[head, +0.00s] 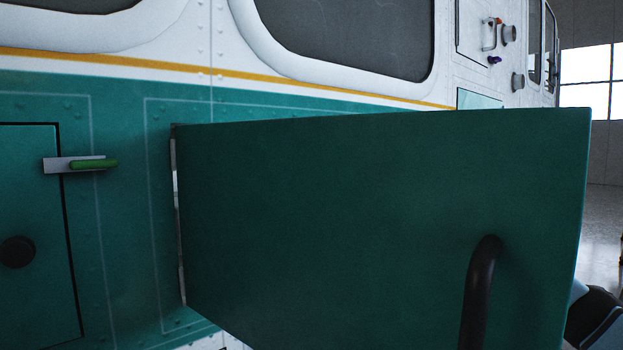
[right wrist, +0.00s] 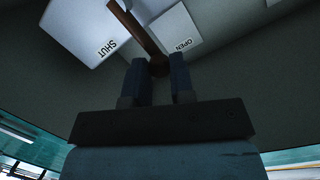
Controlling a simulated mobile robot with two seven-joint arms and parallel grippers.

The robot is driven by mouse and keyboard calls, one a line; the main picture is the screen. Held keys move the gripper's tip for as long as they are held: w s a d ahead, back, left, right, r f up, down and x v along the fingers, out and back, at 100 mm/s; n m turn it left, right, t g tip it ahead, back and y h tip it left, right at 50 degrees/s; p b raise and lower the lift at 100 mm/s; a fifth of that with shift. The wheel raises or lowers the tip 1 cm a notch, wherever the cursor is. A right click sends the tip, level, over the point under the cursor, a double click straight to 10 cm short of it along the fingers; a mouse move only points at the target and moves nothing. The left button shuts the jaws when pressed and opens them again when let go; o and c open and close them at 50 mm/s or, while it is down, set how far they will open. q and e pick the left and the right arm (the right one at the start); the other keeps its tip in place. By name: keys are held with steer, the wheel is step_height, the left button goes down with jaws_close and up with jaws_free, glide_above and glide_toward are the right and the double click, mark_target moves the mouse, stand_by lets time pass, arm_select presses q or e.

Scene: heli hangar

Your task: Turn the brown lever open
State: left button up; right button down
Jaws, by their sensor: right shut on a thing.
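The brown lever (right wrist: 138,30) shows in the right wrist view as a slanting bar running from the top edge down to a rounded end between my fingers. It crosses near the right edge of a white plate marked SHUT (right wrist: 90,28). A second white plate marked OPEN (right wrist: 178,28) is to its right. My right gripper (right wrist: 158,70) is shut on the lever's lower end. In the head view the lever and this gripper are hidden, apparently behind the open green door. My left gripper is in neither view.
The open green door (head: 380,200) with a dark handle (head: 479,290) fills the head view's middle and right. At left is a closed green panel (head: 30,220) with a green-handled latch (head: 92,164) and a dark round knob (head: 16,252). Hangar floor (head: 603,220) shows at far right.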

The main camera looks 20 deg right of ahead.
steer(key=c, duration=1)
jaws_free()
steer(key=b+v, duration=0.1)
steer(key=v, duration=1.3)
steer(key=shift+a+f+b, duration=0.1)
steer(key=shift+b, duration=0.3)
